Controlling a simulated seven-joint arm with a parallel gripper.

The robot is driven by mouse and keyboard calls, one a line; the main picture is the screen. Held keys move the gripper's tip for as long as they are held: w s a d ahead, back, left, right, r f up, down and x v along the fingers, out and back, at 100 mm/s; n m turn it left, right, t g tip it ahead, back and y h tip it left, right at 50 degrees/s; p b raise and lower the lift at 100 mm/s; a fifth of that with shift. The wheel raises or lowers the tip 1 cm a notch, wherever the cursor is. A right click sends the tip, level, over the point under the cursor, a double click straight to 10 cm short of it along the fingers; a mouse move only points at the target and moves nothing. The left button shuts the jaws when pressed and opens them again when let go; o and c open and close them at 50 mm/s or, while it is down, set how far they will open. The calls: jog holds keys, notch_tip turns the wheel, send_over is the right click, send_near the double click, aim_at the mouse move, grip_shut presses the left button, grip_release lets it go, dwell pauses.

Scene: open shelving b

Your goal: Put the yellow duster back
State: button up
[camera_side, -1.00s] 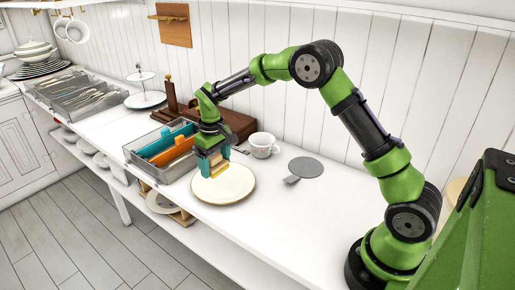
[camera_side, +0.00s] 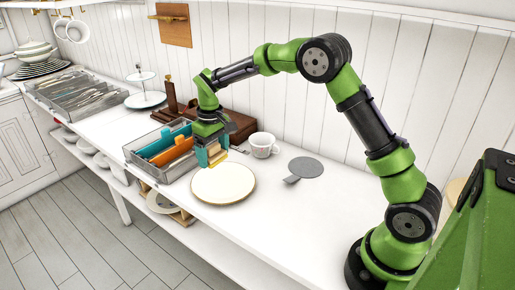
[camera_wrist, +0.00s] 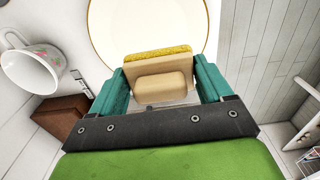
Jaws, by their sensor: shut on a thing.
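My gripper (camera_side: 212,154) has teal fingers shut on the yellow duster (camera_side: 217,160), near the plate's left back edge. In the wrist view the duster (camera_wrist: 160,88) sits between both fingers (camera_wrist: 161,78); it is a pale wooden block with a yellow pad at its far side. The duster appears held above the counter. A grey divided tray (camera_side: 133,160) stands just left of my gripper, holding a teal thing (camera_side: 163,140) and an orange thing (camera_side: 172,152). Part of the tray's right side is hidden by my gripper.
A cream plate (camera_side: 223,184) with a brown rim lies in front of my gripper. A white cup (camera_side: 263,145) and a grey disc with a tab (camera_side: 305,168) stand to the right. A dark brown wooden box (camera_side: 241,125) is behind. The counter's right part is clear.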

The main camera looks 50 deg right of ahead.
jog(key=s+a+r, duration=0.2)
jog(key=s, duration=0.5)
send_over(259, 221)
notch_tip(259, 221, down, 8)
jog(key=shift+r, duration=0.1)
jog(key=shift+f, duration=2.05)
jog(key=shift+f, duration=0.2)
jog(key=o, duration=0.8)
jog(key=shift+o, duration=0.2)
jog(key=shift+r, duration=0.15)
